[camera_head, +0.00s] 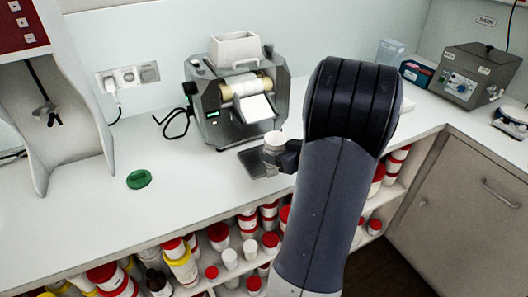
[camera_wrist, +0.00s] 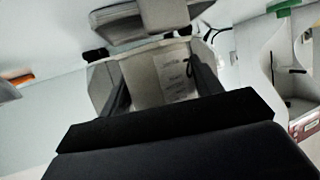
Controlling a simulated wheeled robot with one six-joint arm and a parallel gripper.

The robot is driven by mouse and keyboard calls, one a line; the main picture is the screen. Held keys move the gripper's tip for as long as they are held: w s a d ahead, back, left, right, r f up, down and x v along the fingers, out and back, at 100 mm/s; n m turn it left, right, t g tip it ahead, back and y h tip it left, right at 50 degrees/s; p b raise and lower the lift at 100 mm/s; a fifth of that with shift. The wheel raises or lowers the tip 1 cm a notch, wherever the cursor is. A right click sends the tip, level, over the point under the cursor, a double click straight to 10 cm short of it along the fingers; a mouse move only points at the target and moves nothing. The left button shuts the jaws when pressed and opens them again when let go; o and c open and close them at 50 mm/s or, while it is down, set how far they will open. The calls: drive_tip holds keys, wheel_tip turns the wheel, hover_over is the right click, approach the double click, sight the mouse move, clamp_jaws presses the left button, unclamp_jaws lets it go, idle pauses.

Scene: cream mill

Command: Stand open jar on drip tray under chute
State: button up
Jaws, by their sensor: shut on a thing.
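The white jar (camera_head: 273,150) is upright and lidless at the top. My gripper (camera_head: 285,156) is shut on it from the right. The dark drip tray (camera_head: 252,163) lies in front of the mill (camera_head: 238,95). The jar is over the tray's right part, just below and in front of the white chute (camera_head: 257,108). I cannot tell whether its base touches the tray; my gripper hides part of it.
A green lid (camera_head: 139,179) lies on the white counter (camera_head: 95,220) to the left. A grey stand (camera_head: 50,115) is at the far left. A grey bath unit (camera_head: 470,75) stands at the right. Shelves below hold several red-lidded jars.

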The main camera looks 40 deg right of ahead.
drive_tip(key=w, duration=0.5)
drive_tip(key=shift+a, duration=0.2)
drive_tip(key=f, duration=0.3)
drive_tip(key=shift+w+f, duration=0.25)
drive_tip(key=shift+w, duration=0.05)
